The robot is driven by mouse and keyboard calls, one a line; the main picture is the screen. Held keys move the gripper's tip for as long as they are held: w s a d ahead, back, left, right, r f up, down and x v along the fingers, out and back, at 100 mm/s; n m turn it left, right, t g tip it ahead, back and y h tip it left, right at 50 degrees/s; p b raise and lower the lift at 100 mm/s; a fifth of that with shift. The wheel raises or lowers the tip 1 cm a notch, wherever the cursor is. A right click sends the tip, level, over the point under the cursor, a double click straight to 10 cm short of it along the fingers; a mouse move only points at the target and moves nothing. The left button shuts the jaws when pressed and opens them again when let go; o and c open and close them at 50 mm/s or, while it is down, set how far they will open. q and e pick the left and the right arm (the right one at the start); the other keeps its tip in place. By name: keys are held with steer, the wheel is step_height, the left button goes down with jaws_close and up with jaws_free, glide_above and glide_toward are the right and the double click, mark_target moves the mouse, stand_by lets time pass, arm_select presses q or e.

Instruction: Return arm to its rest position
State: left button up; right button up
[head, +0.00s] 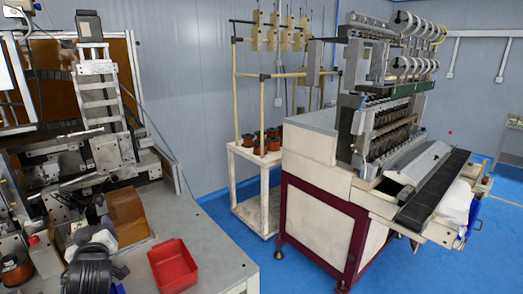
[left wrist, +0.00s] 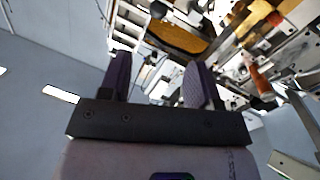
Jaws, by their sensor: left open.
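My left gripper (head: 92,262) is at the lower left in the head view, dark and partly cut off by the bottom edge, over the grey worktable and left of a red tray. In the left wrist view the two dark fingers of the left gripper (left wrist: 158,75) stand apart with nothing between them. Beyond the fingers that view shows machine parts, tilted. My right gripper is in neither view.
The red tray (head: 173,280) lies on the grey table (head: 205,240) near its front edge. A winding machine with orange panels (head: 60,80) rises behind. A large coil winder (head: 320,215) and a rack with copper spools (head: 262,190) stand right. Blue floor (head: 300,265) is open between.

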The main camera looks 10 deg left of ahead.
arm_select(q)
steer(key=s+d+m+g+h, duration=0.1)
steer(key=s+d+m+h, duration=0.4)
steer(key=d+m, duration=0.4)
steer(key=s+d+f+m+g+h, duration=0.2)
steer(key=s+d+f+h, duration=0.2)
steer(key=s+d+f, duration=0.65)
steer(key=s+d+f+m+g+h, duration=0.1)
steer(key=s+d+f+g, duration=0.3)
steer(key=s+f, duration=0.8)
steer(key=s+d+f+m+g+h, duration=0.1)
steer(key=s+d+f+g, duration=0.25)
steer(key=s+f, duration=0.9)
step_height(320, 180, up, 39)
steer(key=p, duration=3.8)
steer(key=shift+w+a+p, duration=0.15)
steer(key=shift+p, duration=0.25)
